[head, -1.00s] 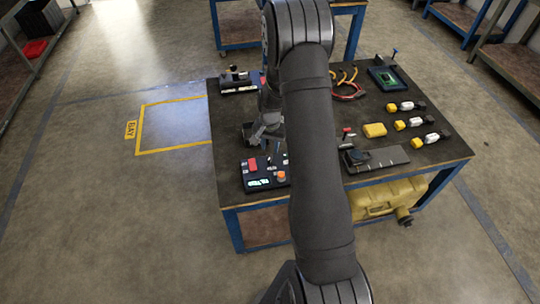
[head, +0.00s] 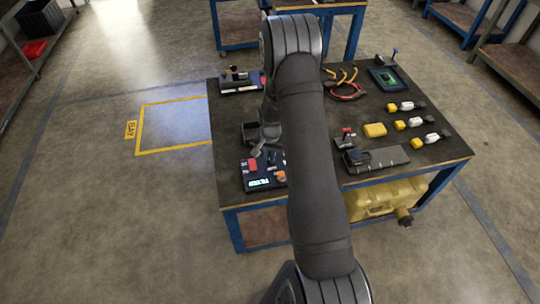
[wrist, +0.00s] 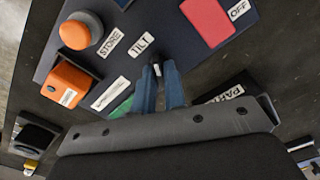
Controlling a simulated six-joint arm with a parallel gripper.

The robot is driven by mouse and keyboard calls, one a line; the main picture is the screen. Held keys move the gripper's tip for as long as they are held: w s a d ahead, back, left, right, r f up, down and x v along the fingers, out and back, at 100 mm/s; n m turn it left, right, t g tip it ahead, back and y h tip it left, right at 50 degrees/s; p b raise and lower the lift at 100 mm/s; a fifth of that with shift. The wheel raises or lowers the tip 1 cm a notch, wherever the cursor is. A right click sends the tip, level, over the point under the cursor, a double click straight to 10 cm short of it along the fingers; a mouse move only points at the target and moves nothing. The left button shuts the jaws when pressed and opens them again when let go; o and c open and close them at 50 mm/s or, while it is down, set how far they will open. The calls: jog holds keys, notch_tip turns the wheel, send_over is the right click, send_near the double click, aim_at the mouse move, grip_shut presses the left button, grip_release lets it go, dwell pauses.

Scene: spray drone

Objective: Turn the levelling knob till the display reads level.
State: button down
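The dark control box (head: 247,182) sits at the near left corner of the table, with a lit display (head: 258,183) showing text too small to read. In the wrist view it has a round orange knob (wrist: 75,30), an orange block (wrist: 68,82), a red pad (wrist: 207,20), and labels including TILT (wrist: 142,43) and OFF. My gripper (wrist: 158,72) points at the panel beside the TILT label. Its two fingers are close together, with a small pale tip (wrist: 157,69) showing between them. Whether they press on it is unclear. A green patch shows partly behind one finger.
On the table are a black tray with a dark device (head: 385,158), a yellow block (head: 375,130), several yellow-and-white bottles, cables (head: 346,90) and a green board (head: 388,78). Another dark box (head: 238,82) stands at the back left. A yellow case (head: 375,200) is below.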

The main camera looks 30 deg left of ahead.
jog(key=shift+m, duration=2.8)
jog(key=c, duration=1.5)
grip_release()
jog(key=shift+r, duration=0.1)
notch_tip(320, 180, up, 17)
jog(key=shift+r, duration=0.15)
notch_tip(320, 180, down, 18)
jog(key=shift+r, duration=0.25)
